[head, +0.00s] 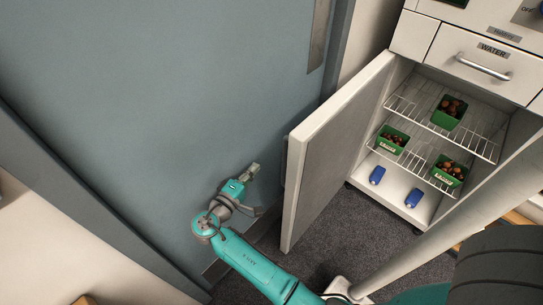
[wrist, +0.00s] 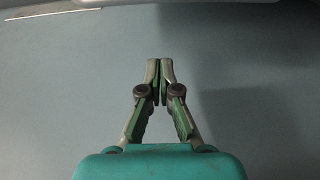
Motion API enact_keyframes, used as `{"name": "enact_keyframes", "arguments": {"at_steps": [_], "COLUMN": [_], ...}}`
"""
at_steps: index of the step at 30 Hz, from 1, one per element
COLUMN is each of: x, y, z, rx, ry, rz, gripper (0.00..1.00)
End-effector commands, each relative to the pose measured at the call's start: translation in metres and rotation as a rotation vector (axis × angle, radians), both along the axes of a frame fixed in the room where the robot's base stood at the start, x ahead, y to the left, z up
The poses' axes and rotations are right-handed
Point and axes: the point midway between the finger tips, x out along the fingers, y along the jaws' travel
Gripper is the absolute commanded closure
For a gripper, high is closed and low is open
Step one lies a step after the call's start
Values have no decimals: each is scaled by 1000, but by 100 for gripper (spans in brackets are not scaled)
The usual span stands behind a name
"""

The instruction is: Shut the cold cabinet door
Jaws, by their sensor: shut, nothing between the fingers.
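The cold cabinet door (head: 322,160) stands wide open, swung out to the left of the cabinet (head: 420,180). Its handle side faces the blue-grey room door. My gripper (head: 254,168) is to the left of the cabinet door, on its outer side, apart from it, in front of the blue-grey surface. In the wrist view my gripper (wrist: 160,64) has its fingertips together with nothing between them. The cabinet door does not show in the wrist view.
Inside the cabinet, wire shelves (head: 484,147) hold green tubs of chestnuts (head: 450,112), with blue items (head: 377,175) on the floor. A WATER drawer (head: 480,62) is above. A blue-grey door (head: 170,90) fills the left. Dark carpet (head: 335,235) lies below.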

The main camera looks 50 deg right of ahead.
Motion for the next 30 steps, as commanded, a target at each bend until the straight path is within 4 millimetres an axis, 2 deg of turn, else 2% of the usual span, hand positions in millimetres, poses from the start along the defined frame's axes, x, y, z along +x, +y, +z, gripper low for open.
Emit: {"name": "enact_keyframes", "arguments": {"at_steps": [3, 8, 24, 30], "x": [5, 6, 22, -5], "y": [1, -9, -101, -93], "z": [11, 13, 12, 12], "rx": [-23, -27, -25, -25], "ry": [-9, -11, -11, -11], "rz": [-31, -40, -39, -34], "gripper": [100, 100, 100, 100]}}
